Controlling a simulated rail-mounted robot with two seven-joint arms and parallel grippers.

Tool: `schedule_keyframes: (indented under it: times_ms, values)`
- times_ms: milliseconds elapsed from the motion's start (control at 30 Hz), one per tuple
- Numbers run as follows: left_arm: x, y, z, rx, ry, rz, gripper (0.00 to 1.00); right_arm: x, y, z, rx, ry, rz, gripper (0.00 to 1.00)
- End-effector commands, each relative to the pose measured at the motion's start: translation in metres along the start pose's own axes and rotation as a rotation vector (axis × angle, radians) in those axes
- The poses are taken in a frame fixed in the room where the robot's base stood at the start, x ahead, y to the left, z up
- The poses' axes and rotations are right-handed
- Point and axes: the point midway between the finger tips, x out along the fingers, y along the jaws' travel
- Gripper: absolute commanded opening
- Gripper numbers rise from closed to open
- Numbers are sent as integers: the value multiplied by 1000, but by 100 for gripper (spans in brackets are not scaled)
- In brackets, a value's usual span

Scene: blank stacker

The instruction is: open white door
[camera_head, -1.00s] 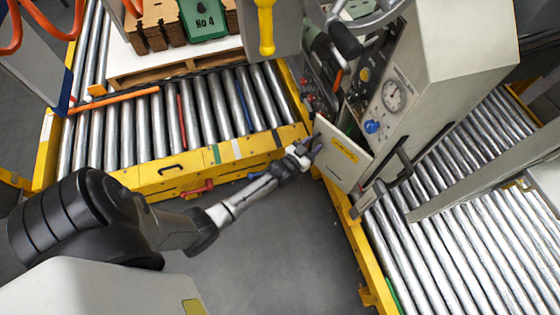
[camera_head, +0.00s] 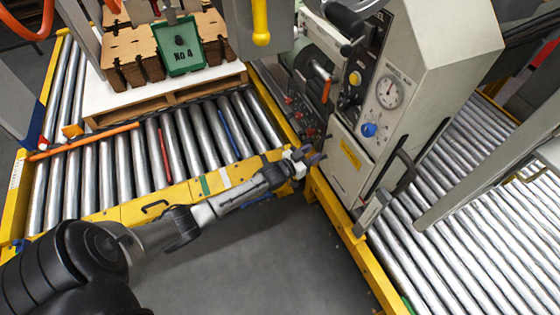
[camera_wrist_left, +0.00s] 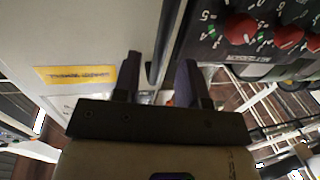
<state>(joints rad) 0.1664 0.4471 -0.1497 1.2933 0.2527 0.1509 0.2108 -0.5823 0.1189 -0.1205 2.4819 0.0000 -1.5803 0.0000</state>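The white door (camera_head: 343,182) is a pale panel with a yellow label on the front of the grey-white machine, below its gauge. It also fills the left of the left wrist view (camera_wrist_left: 85,30). My left gripper (camera_head: 308,156) is at the door's left edge, its arm stretched over the yellow conveyor frame. In the left wrist view its two dark fingers (camera_wrist_left: 160,80) are spread apart. The left finger overlaps the door side, and the right finger is near the dark control panel. Whether either touches the door I cannot tell. My right gripper is not in view.
The machine (camera_head: 430,60) has a gauge, a blue knob and a dark handle. A control panel with red knobs (camera_wrist_left: 240,28) sits close beside the fingers. Roller conveyors lie left (camera_head: 140,160) and right (camera_head: 470,230). Grey floor (camera_head: 270,260) is clear in front.

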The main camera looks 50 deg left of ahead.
Motion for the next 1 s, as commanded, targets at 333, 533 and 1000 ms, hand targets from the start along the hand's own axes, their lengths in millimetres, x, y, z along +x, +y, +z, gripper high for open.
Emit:
schedule_keyframes:
  times_ms: [333, 533, 1000]
  values:
    - [-66, 0, -2, -1, -3, 0, 39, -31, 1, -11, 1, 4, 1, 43]
    - [-105, 1, -2, -1, -4, 0, 39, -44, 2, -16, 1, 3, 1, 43]
    - [-120, 44, -67, 5, -180, 22, 39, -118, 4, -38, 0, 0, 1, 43]
